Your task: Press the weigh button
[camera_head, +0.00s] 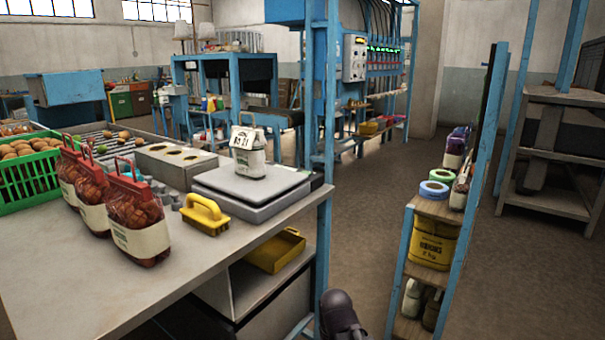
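A grey weighing scale (250,188) with a flat pale top plate stands at the right end of the workbench. A small white and grey sack (248,160) with a printed top label stands upright on the plate. I cannot make out a weigh button on the scale; a narrow dark part (317,181) shows at its right edge, too small to read. My gripper is not in view. A dark rounded shape, perhaps part of my arm, shows at the bottom centre, below and to the right of the scale.
On the workbench (70,285) are several red-topped net bags (140,238), a green crate (48,178) of round produce, a grey box with holes (176,162) and a yellow handled tool (205,214). A blue post (324,250) rises by the bench corner. A shelf rack (435,208) stands right; floor lies between.

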